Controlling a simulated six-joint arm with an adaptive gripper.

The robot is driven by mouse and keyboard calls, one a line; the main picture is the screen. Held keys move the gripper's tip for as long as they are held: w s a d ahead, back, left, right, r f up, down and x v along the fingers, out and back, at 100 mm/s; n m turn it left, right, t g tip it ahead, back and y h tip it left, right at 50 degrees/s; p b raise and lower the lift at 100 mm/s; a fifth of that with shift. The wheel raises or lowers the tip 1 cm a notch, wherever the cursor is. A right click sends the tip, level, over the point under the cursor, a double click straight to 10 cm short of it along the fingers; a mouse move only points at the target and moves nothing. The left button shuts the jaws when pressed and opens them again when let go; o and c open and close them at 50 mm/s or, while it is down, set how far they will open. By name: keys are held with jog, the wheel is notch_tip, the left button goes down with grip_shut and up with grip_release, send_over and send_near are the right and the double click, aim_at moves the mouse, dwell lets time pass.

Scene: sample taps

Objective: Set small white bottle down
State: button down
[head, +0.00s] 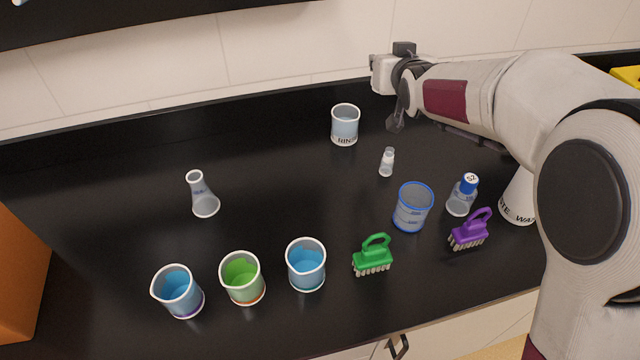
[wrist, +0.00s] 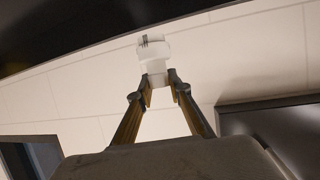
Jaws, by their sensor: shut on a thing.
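In the wrist view, a small white bottle (wrist: 153,66) is gripped near its lower end between the two fingertips of my gripper (wrist: 159,80). The fingers are closed in on it from both sides. Pale tiled wall lies behind it, and no support shows beneath it. In the head view, the end of my arm is high over the back of the counter, close to the wall. I cannot clearly pick out the held bottle there.
The black counter (head: 275,185) holds a small clear bottle (head: 387,163), a rinse beaker (head: 345,124), a flask (head: 204,203), a blue-rimmed cup (head: 412,208), a blue-capped bottle (head: 461,199), green (head: 373,257) and purple (head: 470,232) brushes, and several filled beakers (head: 242,278). Its centre is clear.

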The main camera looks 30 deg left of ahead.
jog(key=s+a+f+n+g+y, duration=0.2)
jog(key=s+f+n+g, duration=0.1)
jog(key=s, duration=0.5)
jog(key=s+a+f+n+g+y, duration=0.3)
jog(key=s+f+n+g, duration=0.1)
jog(key=s, duration=0.5)
jog(key=shift+s+f+n, duration=0.2)
jog(key=shift+f+n, duration=0.1)
jog(key=shift+f, duration=0.55)
jog(key=shift+f, duration=0.1)
jog(key=shift+f, duration=3.05)
jog(key=shift+f, duration=1.85)
jog(key=shift+f, duration=0.15)
